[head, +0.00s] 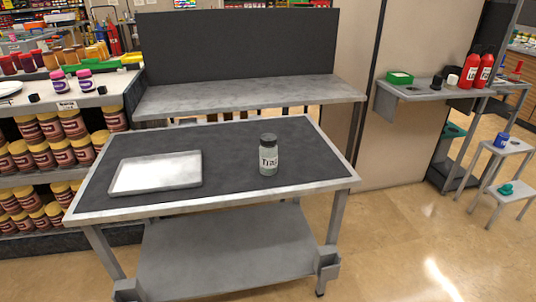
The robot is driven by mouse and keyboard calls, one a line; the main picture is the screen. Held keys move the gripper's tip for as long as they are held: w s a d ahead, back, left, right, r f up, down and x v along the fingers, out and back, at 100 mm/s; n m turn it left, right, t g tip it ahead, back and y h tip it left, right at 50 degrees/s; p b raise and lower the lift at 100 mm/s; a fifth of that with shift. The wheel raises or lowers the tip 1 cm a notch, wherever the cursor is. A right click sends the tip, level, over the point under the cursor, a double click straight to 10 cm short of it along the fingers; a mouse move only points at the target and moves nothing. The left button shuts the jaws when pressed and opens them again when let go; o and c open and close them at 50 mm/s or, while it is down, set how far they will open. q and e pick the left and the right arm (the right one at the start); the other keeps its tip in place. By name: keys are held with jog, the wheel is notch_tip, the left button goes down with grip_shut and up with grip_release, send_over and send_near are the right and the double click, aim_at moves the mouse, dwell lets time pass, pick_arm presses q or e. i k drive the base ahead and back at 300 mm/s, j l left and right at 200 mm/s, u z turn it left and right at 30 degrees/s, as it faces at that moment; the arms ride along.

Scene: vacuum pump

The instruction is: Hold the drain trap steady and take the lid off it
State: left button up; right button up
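The drain trap (268,159) is a small, pale grey-green jar with a label that seems to read "Trap". It stands upright on the dark top of the metal table, right of the middle. Its dark lid (268,138) sits on top of the jar. Neither of my grippers shows in the head view, and nothing touches the jar.
A shallow tray (113,187) with a white inside lies left of the jar on the table (340,181). A raised grey shelf with a dark back panel (240,45) stands behind. Stocked shelves are at left. Red bottles (469,71) stand at right. The tabletop around the jar is clear.

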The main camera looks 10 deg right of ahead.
aim_at(268, 156)
jog(key=i+l+u, duration=0.2)
jog(key=l, duration=0.25)
jog(key=i+l+u, duration=0.2)
jog(key=l, duration=0.3)
jog(key=l+u, duration=0.15)
jog(key=l, duration=0.35)
